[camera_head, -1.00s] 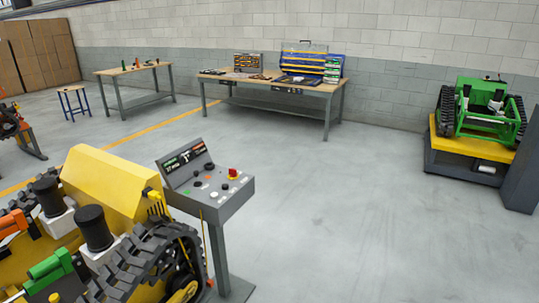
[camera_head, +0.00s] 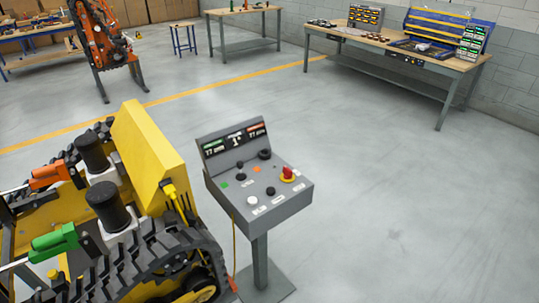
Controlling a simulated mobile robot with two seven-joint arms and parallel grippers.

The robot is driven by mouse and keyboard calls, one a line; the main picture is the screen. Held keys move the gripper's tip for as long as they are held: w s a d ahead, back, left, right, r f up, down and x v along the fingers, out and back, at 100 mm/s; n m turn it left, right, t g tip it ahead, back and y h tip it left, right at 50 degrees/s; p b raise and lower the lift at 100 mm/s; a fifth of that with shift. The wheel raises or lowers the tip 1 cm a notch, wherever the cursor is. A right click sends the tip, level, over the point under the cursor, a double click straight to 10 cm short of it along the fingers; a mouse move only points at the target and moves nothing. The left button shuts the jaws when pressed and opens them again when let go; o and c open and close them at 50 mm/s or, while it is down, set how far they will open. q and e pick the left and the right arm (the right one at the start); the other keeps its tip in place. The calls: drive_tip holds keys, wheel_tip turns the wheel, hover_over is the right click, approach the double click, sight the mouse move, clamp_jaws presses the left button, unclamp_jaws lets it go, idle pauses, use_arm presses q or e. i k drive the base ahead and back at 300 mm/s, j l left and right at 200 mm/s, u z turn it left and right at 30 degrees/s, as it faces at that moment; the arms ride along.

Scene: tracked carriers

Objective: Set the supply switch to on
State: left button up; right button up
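A grey control console (camera_head: 285,212) stands on a post right of a yellow tracked carrier (camera_head: 150,150). Its sloped top has a red knob on a yellow base (camera_head: 288,174), a black knob (camera_head: 264,154), a small black stick-like control (camera_head: 240,171), another black knob (camera_head: 270,191) and a white button (camera_head: 252,201). Small green and orange marks lie among them. The labels are too small to read, so I cannot tell which control is the supply switch or its setting. A raised back panel (camera_head: 234,140) carries lit displays. Neither of my grippers is in view.
The carrier's black track (camera_head: 150,262) lies close to the console's left side. The console's base plate (camera_head: 268,285) rests on the floor. The grey floor (camera_head: 400,220) to the right is clear. Workbenches (camera_head: 400,50) stand at the back, and an orange machine (camera_head: 105,45) at back left.

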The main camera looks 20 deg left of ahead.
sight(287, 173)
drive_tip(key=i+l+u, duration=0.25)
drive_tip(key=i+u, duration=0.25)
drive_tip(key=i+l+u, duration=0.3)
drive_tip(key=u, duration=0.2)
drive_tip(key=l, duration=0.1)
